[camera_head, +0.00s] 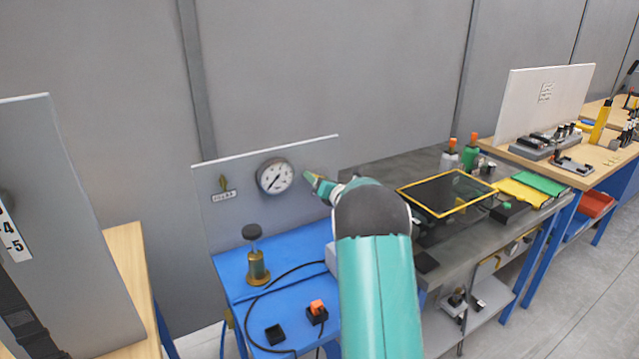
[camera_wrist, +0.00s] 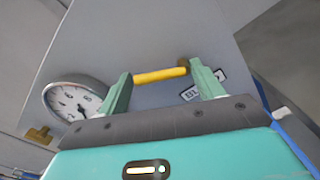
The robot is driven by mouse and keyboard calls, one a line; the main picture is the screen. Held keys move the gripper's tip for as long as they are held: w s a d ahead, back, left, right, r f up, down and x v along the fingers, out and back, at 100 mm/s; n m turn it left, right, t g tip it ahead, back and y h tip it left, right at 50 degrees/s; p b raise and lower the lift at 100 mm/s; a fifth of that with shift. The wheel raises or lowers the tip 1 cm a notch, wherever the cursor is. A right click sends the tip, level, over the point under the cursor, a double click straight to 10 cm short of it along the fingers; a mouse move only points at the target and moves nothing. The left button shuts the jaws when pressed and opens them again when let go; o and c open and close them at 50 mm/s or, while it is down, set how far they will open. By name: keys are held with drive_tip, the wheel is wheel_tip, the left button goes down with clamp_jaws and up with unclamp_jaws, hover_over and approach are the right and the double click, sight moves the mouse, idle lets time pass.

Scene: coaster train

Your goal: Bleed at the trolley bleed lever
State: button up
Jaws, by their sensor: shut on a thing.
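The yellow bleed lever (camera_wrist: 160,75) lies across between the two teal fingers of my gripper (camera_wrist: 165,80) in the wrist view. My gripper is shut on it, one finger at each end. A partly hidden label (camera_wrist: 188,94) starting with "BL" shows behind the right finger on the grey panel (camera_head: 232,227). In the head view my gripper (camera_head: 319,184) is at the panel's right side, and the lever is mostly hidden there. A round gauge (camera_head: 275,177) sits left of the gripper; it also shows in the wrist view (camera_wrist: 75,100).
A small brass valve (camera_head: 224,183) with a label is left of the gauge. The blue trolley top (camera_head: 285,258) holds a brass pump (camera_head: 257,265), a black cable and an orange-topped switch (camera_head: 317,310). A grey bench (camera_head: 400,170) with a yellow-framed dark panel (camera_head: 447,192) stands right.

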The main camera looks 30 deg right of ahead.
sight(321, 169)
drive_tip(key=m, duration=0.2)
drive_tip(key=shift+d+r+m, duration=0.25)
drive_tip(key=shift+r+m, duration=0.05)
drive_tip(key=shift+m, duration=0.1)
drive_tip(key=m, duration=0.3)
drive_tip(key=shift+d+r+m, duration=0.3)
drive_tip(key=shift+d, duration=0.1)
drive_tip(key=m, duration=0.3)
drive_tip(key=d+m, duration=0.1)
drive_tip(key=m, duration=0.2)
drive_tip(key=shift+s+d+r, duration=0.1)
drive_tip(key=shift+d+r, duration=0.1)
drive_tip(key=o, duration=1)
drive_tip(key=shift+s, duration=0.15)
drive_tip(key=s, duration=1.3)
drive_tip(key=shift+s+a, duration=0.25)
drive_tip(key=shift+a, duration=0.15)
